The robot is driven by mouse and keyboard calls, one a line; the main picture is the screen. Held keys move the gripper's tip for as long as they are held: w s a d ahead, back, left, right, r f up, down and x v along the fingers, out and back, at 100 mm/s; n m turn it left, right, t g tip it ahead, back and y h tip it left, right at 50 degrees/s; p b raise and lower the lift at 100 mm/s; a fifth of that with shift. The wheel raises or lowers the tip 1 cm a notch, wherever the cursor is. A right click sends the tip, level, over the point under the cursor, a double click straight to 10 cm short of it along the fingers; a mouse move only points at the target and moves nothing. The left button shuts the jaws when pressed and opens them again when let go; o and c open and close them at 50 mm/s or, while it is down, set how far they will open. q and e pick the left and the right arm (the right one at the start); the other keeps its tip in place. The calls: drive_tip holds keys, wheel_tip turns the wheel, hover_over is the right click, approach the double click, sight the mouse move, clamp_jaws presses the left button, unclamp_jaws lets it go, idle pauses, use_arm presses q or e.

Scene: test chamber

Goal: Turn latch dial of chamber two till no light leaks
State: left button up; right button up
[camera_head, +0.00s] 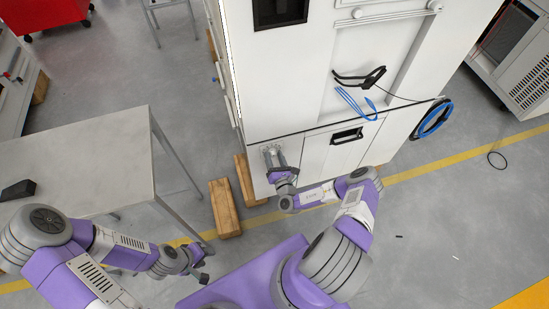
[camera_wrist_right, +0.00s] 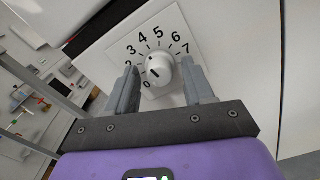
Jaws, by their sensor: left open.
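The latch dial (camera_wrist_right: 158,70) is a round white knob on a white plate with black numerals, low on the front of the white chamber (camera_head: 300,60). My right gripper (camera_head: 272,152) is at the chamber's lower left panel and hides the dial in the head view. In the right wrist view its two fingers are apart, one on each side of the knob; contact is not visible. My left gripper (camera_head: 203,268) is open and empty, low beside the table.
A grey table (camera_head: 75,150) stands at the left with a black object (camera_head: 18,190) on it. Wooden blocks (camera_head: 224,208) lie by the chamber's lower left corner. Black and blue cables (camera_head: 355,100) hang on the chamber front. The floor at the right is mostly clear.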

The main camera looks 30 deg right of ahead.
drive_tip(key=p+v, duration=0.1)
drive_tip(key=v, duration=0.6)
drive_tip(key=shift+s+p, duration=0.3)
drive_tip(key=shift+p, duration=0.05)
idle(0.4)
